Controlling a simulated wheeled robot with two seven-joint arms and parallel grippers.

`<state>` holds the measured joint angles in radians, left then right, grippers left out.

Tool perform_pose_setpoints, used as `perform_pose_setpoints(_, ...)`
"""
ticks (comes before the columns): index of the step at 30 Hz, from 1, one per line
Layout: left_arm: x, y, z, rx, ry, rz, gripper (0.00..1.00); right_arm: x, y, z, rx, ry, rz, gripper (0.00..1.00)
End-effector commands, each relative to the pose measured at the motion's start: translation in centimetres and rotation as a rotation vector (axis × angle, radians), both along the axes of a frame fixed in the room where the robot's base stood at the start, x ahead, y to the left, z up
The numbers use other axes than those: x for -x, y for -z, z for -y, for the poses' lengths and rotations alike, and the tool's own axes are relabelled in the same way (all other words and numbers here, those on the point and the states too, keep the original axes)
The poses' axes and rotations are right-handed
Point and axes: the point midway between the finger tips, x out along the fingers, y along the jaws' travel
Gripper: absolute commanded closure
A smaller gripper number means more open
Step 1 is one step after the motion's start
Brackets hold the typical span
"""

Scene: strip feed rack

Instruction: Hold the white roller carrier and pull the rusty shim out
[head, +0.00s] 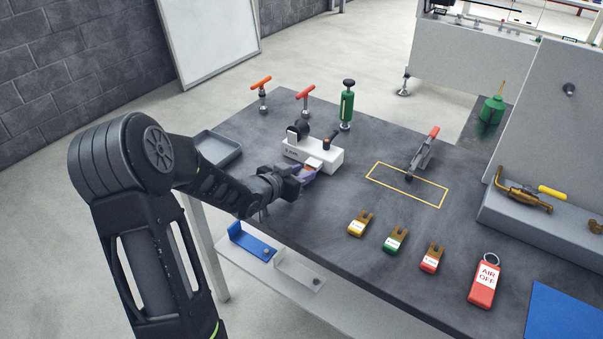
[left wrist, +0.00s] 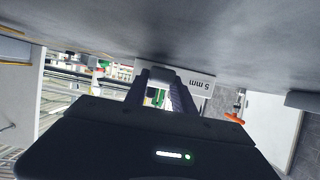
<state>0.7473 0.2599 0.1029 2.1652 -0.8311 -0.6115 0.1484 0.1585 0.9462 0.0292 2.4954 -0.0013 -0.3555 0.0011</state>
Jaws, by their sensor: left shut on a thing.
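The white roller carrier (head: 325,157) stands on the dark bench with a black roller at its back left and a small dark knob on top. Its "5 mm" face also shows in the left wrist view (left wrist: 203,84). I cannot tell how deep the shim sits in the carrier. My right gripper is not in view.
Two clamps with red and orange handles and a green bottle (head: 346,108) stand behind the carrier. A toggle clamp (head: 424,155) stands by an empty yellow outline (head: 405,184). Several coloured forked shims and a red tag (head: 484,283) lie at front right. A grey tray (head: 217,148) is left.

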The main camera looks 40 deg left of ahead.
Motion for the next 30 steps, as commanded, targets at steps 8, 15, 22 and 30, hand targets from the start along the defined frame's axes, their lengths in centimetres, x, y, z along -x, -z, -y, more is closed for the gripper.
perform_pose_setpoints(8,0.0,0.0,0.0,0.000,0.000,0.000,0.62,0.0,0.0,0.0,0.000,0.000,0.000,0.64)
perform_pose_setpoints(15,0.0,0.0,0.0,0.000,0.000,0.000,0.44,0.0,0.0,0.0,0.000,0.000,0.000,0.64)
perform_pose_setpoints(22,0.0,0.0,0.0,0.000,0.000,0.000,0.44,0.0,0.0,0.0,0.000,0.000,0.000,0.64)
perform_pose_setpoints(30,2.2,-1.0,0.0,-0.003,-0.002,0.001,0.44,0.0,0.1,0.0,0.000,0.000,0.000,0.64)
